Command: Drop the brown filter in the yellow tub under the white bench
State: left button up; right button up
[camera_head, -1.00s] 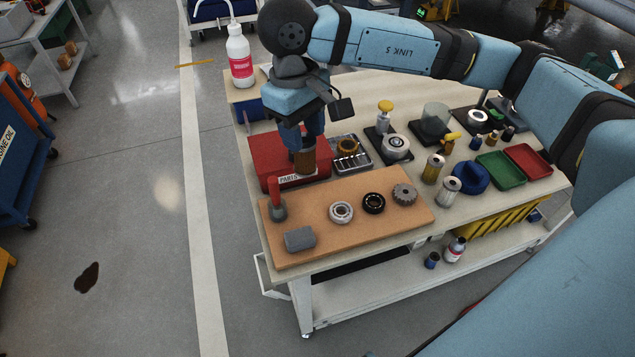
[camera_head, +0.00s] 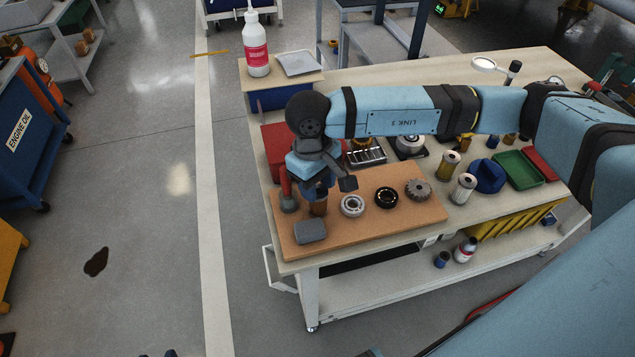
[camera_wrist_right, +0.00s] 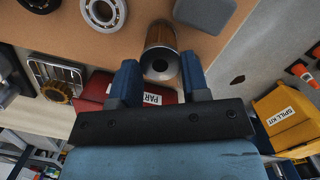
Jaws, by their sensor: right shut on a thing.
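The brown filter (camera_head: 319,208) is a small brown cylinder with a metal end. My right gripper (camera_head: 316,194) is shut on it, above the tan board on the white bench (camera_head: 545,75). In the right wrist view the filter (camera_wrist_right: 160,55) sits between the two blue fingertips (camera_wrist_right: 160,82), its round metal end with a dark hole facing the camera. The yellow tub (camera_head: 508,219) is under the bench top at the right, partly hidden by the top's front edge. My left gripper is not in view.
A red parts box (camera_head: 275,148) is behind. Bottles (camera_head: 465,250) stand on the lower shelf (camera_head: 385,285), whose front left is clear.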

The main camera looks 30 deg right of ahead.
jog(key=shift+r, duration=0.1)
jog(key=o, duration=0.9)
